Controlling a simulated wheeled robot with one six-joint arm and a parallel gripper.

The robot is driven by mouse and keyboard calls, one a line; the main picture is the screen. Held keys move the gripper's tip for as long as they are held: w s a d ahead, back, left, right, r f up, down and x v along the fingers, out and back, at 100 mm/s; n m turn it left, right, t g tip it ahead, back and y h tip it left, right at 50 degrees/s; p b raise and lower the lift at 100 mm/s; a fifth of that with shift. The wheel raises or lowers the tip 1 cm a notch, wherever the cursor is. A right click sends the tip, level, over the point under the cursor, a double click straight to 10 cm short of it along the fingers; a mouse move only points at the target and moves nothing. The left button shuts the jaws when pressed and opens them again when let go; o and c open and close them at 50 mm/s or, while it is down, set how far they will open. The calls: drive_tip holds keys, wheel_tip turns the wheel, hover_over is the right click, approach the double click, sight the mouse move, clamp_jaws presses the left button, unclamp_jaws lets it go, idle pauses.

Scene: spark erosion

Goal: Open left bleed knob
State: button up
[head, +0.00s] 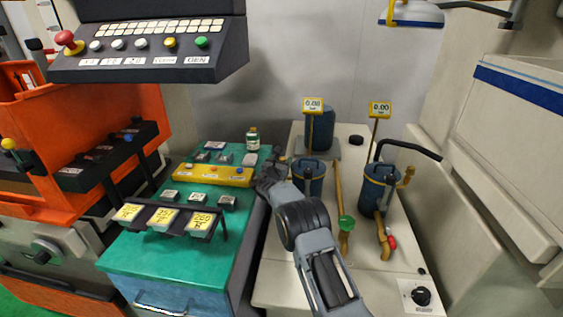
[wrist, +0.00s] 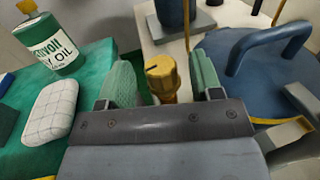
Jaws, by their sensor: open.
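A yellow-brass knob (wrist: 163,77) with a dark line across its top stands between my fingers in the wrist view. My gripper (wrist: 164,80) is open, with one green-padded finger on each side of the knob. I cannot tell whether either finger touches it. The left blue canister (wrist: 265,70), with an arched handle, is close on the right of the knob. In the head view my gripper (head: 268,178) is just left of the same canister (head: 309,178), and the knob is hidden there behind my gripper.
The right blue canister (head: 379,188) has its own brass knob (head: 408,174). A green valve handle (head: 346,223) and a red one (head: 392,242) sit on brass pipes. An oil bottle (wrist: 62,45) and a white pad (wrist: 48,110) are on the green bench to the left.

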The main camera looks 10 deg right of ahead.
drive_tip(key=c, duration=0.9)
drive_tip(key=b, duration=0.2)
drive_tip(key=shift+d+f+n+y+b, duration=0.1)
drive_tip(key=shift+f+n+y+b, duration=0.2)
drive_tip(key=shift+y+b, duration=0.1)
drive_tip(key=shift+c, duration=0.2)
drive_tip(key=n+t+y+b, duration=0.1)
drive_tip(key=b, duration=0.2)
drive_tip(key=shift+s+d+b, duration=0.1)
drive_tip(key=shift+b, duration=0.2)
drive_tip(key=y+b, duration=0.1)
drive_tip(key=n+y+b, duration=0.1)
drive_tip(key=b, duration=0.1)
drive_tip(key=shift+r+t, duration=0.25)
drive_tip(key=shift+t, duration=0.15)
drive_tip(key=shift+y, duration=0.3)
drive_tip(key=shift+r, duration=0.1)
drive_tip(key=o, duration=0.9)
drive_tip(key=shift+o, duration=0.2)
